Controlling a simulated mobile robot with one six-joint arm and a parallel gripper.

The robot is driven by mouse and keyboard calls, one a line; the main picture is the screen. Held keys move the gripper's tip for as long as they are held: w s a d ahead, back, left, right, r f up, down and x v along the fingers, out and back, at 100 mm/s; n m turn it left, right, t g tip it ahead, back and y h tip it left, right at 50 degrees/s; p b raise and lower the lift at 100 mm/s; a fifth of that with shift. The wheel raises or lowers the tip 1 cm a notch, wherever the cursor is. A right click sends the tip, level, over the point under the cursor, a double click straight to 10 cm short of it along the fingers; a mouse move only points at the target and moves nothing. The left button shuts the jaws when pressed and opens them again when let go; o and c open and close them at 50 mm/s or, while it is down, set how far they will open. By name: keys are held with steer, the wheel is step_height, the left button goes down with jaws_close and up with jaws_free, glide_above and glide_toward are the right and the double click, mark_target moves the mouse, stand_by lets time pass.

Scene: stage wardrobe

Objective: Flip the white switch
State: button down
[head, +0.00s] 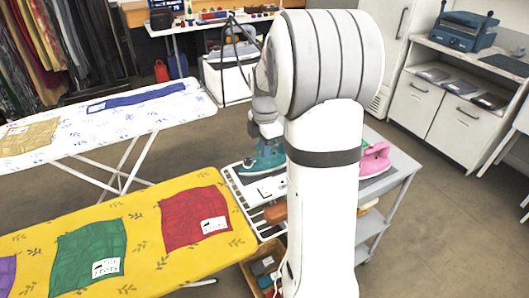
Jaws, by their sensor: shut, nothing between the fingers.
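My gripper (268,143) is at the end of my arm, pointing down by the teal iron (262,160), left of my large white arm link. It is shut and empty; its fingertips are hard to make out. I cannot tell whether it touches anything. My arm hides the middle of the cart top.
The grey cart (377,190) also carries a pink iron (374,159) on the right. A yellow ironing board (140,265) with folded cloths is close on the left, a white ironing board (150,118) behind it. A wooden crate (252,268) is low beside the cart. Floor is free at right.

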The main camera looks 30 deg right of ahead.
steer(key=s+a+r+m+t, duration=0.1)
steer(key=s+a+r+m, duration=0.1)
steer(key=s+a+m, duration=0.4)
steer(key=s+a+r+m+t, duration=0.1)
steer(key=s+a+r+m, duration=0.1)
steer(key=s+a+m, duration=0.5)
steer(key=s+m, duration=0.5)
steer(key=s, duration=0.3)
steer(key=shift+a+r+t, duration=0.2)
steer(key=shift+a+t, duration=0.05)
steer(key=shift+t, duration=0.05)
